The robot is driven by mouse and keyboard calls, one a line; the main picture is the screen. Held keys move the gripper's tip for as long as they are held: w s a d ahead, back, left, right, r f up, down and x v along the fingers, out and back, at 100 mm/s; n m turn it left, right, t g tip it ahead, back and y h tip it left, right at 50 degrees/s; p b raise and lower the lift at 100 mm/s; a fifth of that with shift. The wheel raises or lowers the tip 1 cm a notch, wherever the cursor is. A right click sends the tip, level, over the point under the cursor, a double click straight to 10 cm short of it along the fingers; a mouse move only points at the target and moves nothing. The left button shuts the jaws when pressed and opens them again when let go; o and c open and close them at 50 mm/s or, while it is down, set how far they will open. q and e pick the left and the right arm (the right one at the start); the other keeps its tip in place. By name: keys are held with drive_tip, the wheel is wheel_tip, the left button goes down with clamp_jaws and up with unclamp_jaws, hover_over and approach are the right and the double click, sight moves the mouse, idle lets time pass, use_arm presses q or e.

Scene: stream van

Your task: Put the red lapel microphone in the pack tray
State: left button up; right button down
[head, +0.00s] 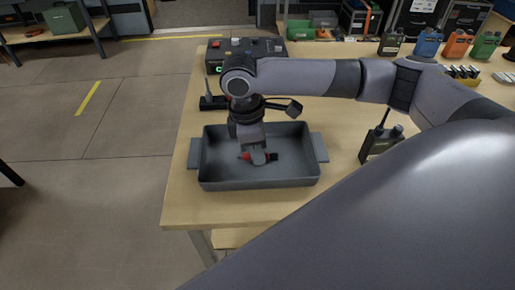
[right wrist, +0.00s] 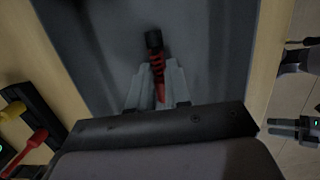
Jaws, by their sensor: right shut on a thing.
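The red lapel microphone (head: 272,157) has a red ribbed body and a black end. In the right wrist view the red lapel microphone (right wrist: 157,65) lies between the two fingers. My right gripper (head: 257,156) is shut on it, inside the outline of the grey pack tray (head: 215,178). The tray's floor (right wrist: 105,45) shows behind the microphone in the right wrist view. I cannot tell whether the microphone touches the floor. The fingers hide part of it.
A black box with a green display (head: 214,69) stands behind the tray. A dark radio (head: 380,143) stands to the tray's right. The table's left front corner is bare.

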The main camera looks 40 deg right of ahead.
drive_tip(key=shift+s+f, duration=0.3)
drive_tip(key=shift+f, duration=0.45)
drive_tip(key=c, duration=1.1)
unclamp_jaws()
drive_tip(key=shift+a+f, duration=0.1)
drive_tip(key=shift+a, duration=0.1)
drive_tip(key=shift+w+r+b, duration=0.15)
drive_tip(key=shift+r+b, duration=0.25)
drive_tip(key=r, duration=0.4)
drive_tip(key=w+r+p, duration=0.1)
drive_tip(key=r, duration=0.3)
drive_tip(key=a+r+p, duration=0.1)
drive_tip(key=r, duration=0.3)
drive_tip(key=shift+w+a+r, duration=0.1)
drive_tip(key=shift+w+r, duration=0.05)
drive_tip(key=shift+r, duration=0.2)
